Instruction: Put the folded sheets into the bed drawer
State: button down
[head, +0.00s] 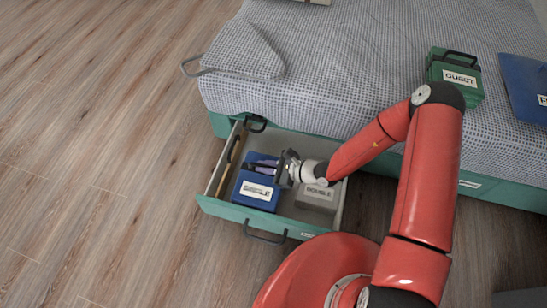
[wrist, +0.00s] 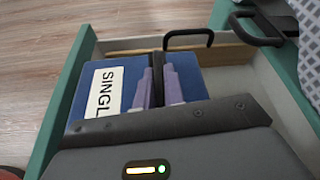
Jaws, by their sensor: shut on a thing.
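A blue folded-sheet bundle (head: 257,192) labelled SINGLE is in the left part of the open bed drawer (head: 222,208). In the wrist view the blue bundle (wrist: 119,83) has a dark strap and a black loop handle. My gripper (head: 270,165) reaches in from the right, with pale purple fingers shut on the bundle's dark strap or handle. Whether the bundle rests fully on the drawer floor is not clear. A grey bundle (head: 317,196) labelled DOUBLE sits in the right part, partly under my wrist. A green bundle (head: 458,80) labelled GUEST stands on the bed.
The bed (head: 330,60) has a grey-blue patterned cover and a pillow (head: 243,50). A blue flat object (head: 526,85) with a label lies at its right. A black handle (head: 268,236) is on the drawer front. The wooden floor (head: 100,150) at left is clear.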

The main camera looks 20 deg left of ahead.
notch_tip(320, 180, down, 4)
jog(key=shift+f+b, duration=0.1)
jog(key=shift+b, duration=0.25)
jog(key=w, duration=0.3)
jog(key=shift+w+a+f, duration=0.2)
jog(key=shift+w+f, duration=0.05)
jog(key=shift+f, duration=0.05)
jog(key=shift+w, duration=0.6)
jog(key=w, duration=0.2)
jog(key=w+f+b, duration=0.1)
jog(key=shift+w+a, duration=0.15)
jog(key=shift+a, duration=0.1)
jog(key=shift+f, duration=0.1)
jog(key=c, duration=1.5)
grip_release()
jog(key=shift+d, duration=0.1)
